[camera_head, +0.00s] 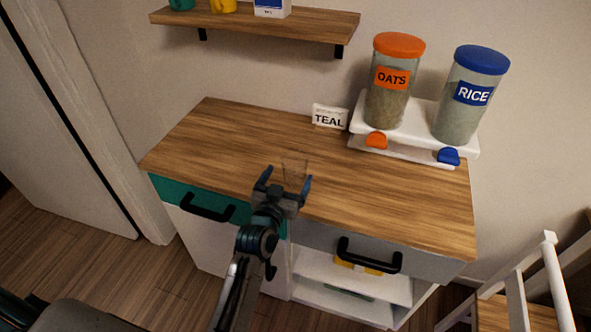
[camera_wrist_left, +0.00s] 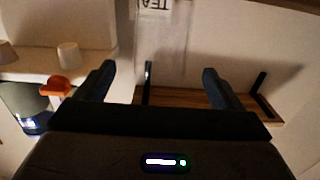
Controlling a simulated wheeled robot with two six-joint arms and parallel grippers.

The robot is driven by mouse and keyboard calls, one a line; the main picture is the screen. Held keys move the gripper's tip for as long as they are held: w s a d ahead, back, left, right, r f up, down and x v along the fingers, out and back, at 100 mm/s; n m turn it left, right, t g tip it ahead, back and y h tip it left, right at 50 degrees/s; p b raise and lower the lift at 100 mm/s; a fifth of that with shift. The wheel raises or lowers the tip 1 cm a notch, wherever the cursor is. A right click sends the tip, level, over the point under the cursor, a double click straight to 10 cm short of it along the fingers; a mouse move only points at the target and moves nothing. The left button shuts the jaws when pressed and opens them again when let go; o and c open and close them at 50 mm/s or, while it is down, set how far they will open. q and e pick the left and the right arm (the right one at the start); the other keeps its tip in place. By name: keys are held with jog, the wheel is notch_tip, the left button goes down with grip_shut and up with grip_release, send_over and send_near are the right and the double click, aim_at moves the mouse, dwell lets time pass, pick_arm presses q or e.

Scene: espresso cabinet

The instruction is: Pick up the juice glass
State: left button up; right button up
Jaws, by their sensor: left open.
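The juice glass (camera_head: 295,165) is clear and faint, upright over the wooden counter's middle in the head view. My left gripper (camera_head: 287,177) reaches in from the front with its fingers apart, at the glass's lower part. The glass appears between or just beyond the fingertips; I cannot tell whether they touch it. In the left wrist view the two dark fingers (camera_wrist_left: 157,82) are spread wide, with a faint clear outline of the glass (camera_wrist_left: 168,50) between them. My right gripper is not in view.
A TEAL card (camera_head: 329,117) stands behind on the counter (camera_head: 220,135). At the right, a white stand (camera_head: 410,133) holds the oats dispenser (camera_head: 391,95) and rice dispenser (camera_head: 464,105). A wall shelf (camera_head: 270,28) hangs above. The counter's left side is clear.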

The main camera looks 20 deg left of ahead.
aim_at(298, 156)
pick_arm(q)
jog(key=shift+w, duration=0.45)
jog(key=w+p, duration=0.2)
jog(key=w, duration=0.2)
jog(key=shift+w, duration=0.25)
jog(key=shift+w+f, duration=0.2)
jog(key=shift+w, duration=0.2)
jog(key=shift+d, duration=0.1)
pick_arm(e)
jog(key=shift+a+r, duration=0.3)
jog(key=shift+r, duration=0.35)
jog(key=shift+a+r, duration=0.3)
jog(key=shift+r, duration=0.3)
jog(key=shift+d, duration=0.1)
pick_arm(q)
jog(key=c, duration=1.2)
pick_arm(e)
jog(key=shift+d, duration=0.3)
pick_arm(q)
jog(key=shift+r+p, duration=0.3)
jog(key=shift+p, duration=0.15)
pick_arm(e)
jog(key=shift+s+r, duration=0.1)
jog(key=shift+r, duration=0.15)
